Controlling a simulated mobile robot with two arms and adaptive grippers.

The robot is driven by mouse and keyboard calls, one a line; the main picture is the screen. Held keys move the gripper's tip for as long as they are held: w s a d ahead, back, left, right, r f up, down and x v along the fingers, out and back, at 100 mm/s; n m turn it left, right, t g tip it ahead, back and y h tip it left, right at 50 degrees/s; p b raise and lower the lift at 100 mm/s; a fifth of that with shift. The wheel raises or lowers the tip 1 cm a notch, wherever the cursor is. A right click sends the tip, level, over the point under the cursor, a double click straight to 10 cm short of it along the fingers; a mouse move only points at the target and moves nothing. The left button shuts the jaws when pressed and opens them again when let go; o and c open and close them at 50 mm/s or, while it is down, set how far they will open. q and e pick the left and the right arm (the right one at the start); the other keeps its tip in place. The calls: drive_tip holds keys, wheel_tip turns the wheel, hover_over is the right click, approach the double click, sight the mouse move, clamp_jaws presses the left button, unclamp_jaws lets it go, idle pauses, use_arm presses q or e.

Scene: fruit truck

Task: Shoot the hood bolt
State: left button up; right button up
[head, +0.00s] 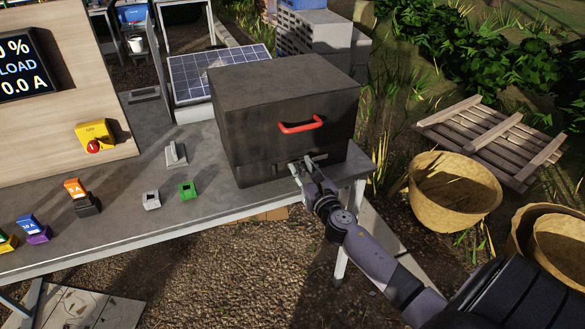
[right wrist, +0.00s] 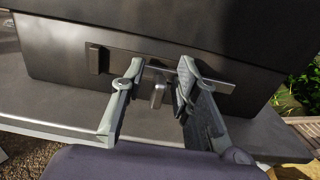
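The hood (head: 290,95) is a dark box with a red handle (head: 301,124), and it sits at the right end of the grey bench. The hood bolt (right wrist: 215,83) is a grey bar low on its front face, with a short knob (right wrist: 157,96) hanging down. A dark block (right wrist: 95,58) is on the same face to the left of the bar. My right gripper (head: 306,168) is at the bolt. In the right wrist view the fingers (right wrist: 157,79) are open, one on each side of the knob, with visible gaps. The left finger hides the bar's left end. My left gripper is out of view.
On the bench (head: 225,205) are a green block (head: 188,190), a grey block (head: 151,200), a grey switch (head: 175,154) and a yellow box with a red button (head: 94,138). A solar panel (head: 215,75) stands behind. Baskets (head: 452,190) are on the ground right.

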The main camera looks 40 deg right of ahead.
drive_tip(key=v, duration=0.7)
idle(0.7)
idle(0.4)
drive_tip(key=s+a+f+m+g+y, duration=0.1)
drive_tip(key=s+a+f+m+g, duration=0.3)
drive_tip(key=f, duration=0.8)
drive_tip(key=s+d+f+m+g, duration=0.1)
drive_tip(key=s+f+m+g, duration=0.1)
drive_tip(key=s+f+m, duration=0.75)
drive_tip(key=s+a+f+m+g+y, duration=0.1)
drive_tip(key=a+f+m+g, duration=0.15)
drive_tip(key=f, duration=1.15)
drive_tip(key=s+a+f+m+g, duration=0.2)
drive_tip(key=s+a+f+m, duration=0.2)
drive_tip(key=s, duration=0.6)
drive_tip(key=s+a+f+m+g+y, duration=0.1)
drive_tip(key=s+a+f+m+g, duration=0.2)
drive_tip(key=s+f+m, duration=0.3)
drive_tip(key=s+a+f+m+g+y, duration=0.1)
drive_tip(key=s+a+f+m+g, duration=0.2)
drive_tip(key=s+f, duration=0.4)
drive_tip(key=s+a+m, duration=0.1)
drive_tip(key=s+a, duration=0.1)
drive_tip(key=s, duration=0.5)
drive_tip(key=shift+f+m, duration=0.2)
drive_tip(key=shift+m, duration=0.2)
